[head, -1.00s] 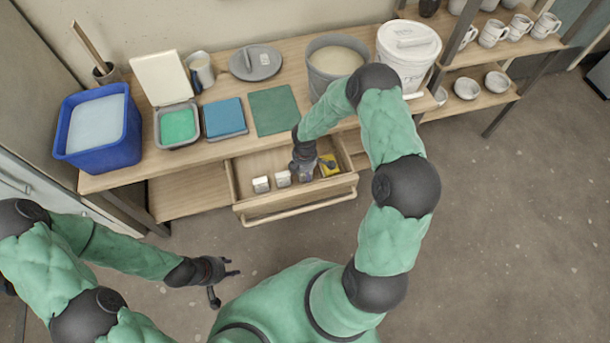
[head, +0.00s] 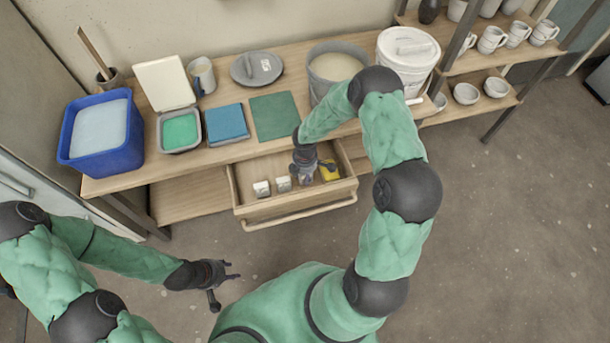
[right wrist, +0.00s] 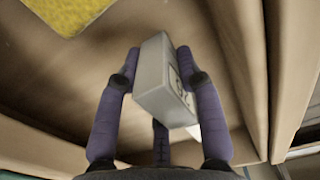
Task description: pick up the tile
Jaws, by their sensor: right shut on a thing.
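The tile, a small pale grey block with a dark printed mark on one face, shows in the right wrist view (right wrist: 153,78). My right gripper (right wrist: 160,85) is shut on it, with fingers on both sides. In the head view my right gripper (head: 305,175) reaches down into the open drawer (head: 300,208) and mostly hides the held tile. Two similar pale blocks, one at left (head: 262,189) and one nearer the gripper (head: 283,184), stand in the drawer. My left gripper (head: 226,284) is open and empty, away from the table over the floor.
A yellow item (head: 329,172) lies in the drawer just right of my right gripper. The tabletop above carries a blue tub (head: 105,155), a green-filled tray (head: 180,132), a blue stack (head: 226,124), a green mat (head: 274,115), a grey bucket (head: 322,88) and a white bucket (head: 408,65).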

